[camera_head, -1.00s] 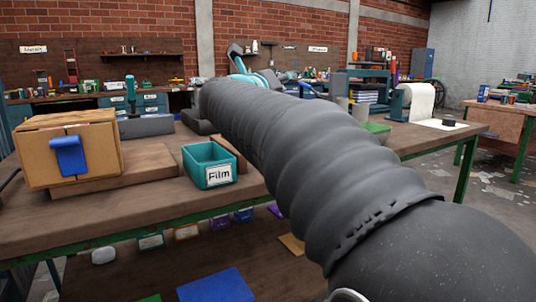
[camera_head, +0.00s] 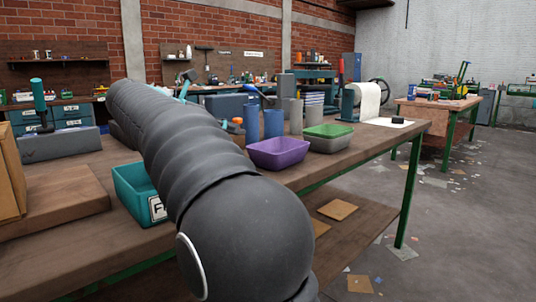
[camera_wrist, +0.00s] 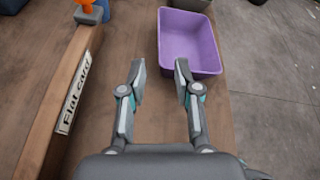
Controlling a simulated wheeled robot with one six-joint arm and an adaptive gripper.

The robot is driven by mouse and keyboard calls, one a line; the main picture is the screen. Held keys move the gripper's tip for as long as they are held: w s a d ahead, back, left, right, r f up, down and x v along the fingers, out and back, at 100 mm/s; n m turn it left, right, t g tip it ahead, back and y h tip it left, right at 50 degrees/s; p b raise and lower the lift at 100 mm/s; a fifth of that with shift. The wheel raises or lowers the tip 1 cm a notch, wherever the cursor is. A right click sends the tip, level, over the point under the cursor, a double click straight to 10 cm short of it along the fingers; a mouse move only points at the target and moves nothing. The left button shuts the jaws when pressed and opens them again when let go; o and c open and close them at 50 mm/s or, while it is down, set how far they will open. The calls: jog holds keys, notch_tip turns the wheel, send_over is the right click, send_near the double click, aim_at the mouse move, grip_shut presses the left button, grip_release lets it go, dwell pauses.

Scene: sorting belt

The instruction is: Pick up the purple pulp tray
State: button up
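The purple pulp tray (camera_head: 278,152) sits on the wooden table near its front edge, beside a green tray. In the wrist view the purple tray (camera_wrist: 190,42) lies ahead of my gripper (camera_wrist: 160,78), upright and seemingly empty. My gripper is open, its two fingers apart with bare tabletop between them. The right fingertip is close to the tray's near left corner; I cannot tell whether they touch. In the head view my arm hides the gripper.
A green tray (camera_head: 328,137) stands right of the purple one. A teal bin (camera_head: 134,188) is at the left. Blue cups (camera_head: 273,122) stand behind. The table edge drops to the floor at right.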

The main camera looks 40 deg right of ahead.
jog(key=shift+w+d+f, duration=0.15)
jog(key=shift+w+d, duration=0.05)
jog(key=shift+d, duration=0.1)
jog(key=b+x, duration=0.1)
jog(key=x, duration=0.7)
jog(key=shift+b+x, duration=0.4)
jog(key=shift+x, duration=2.25)
jog(key=shift+s+f, duration=0.1)
jog(key=shift+s, duration=0.05)
jog(key=shift+c, duration=0.2)
jog(key=shift+a, duration=0.1)
grip_shut()
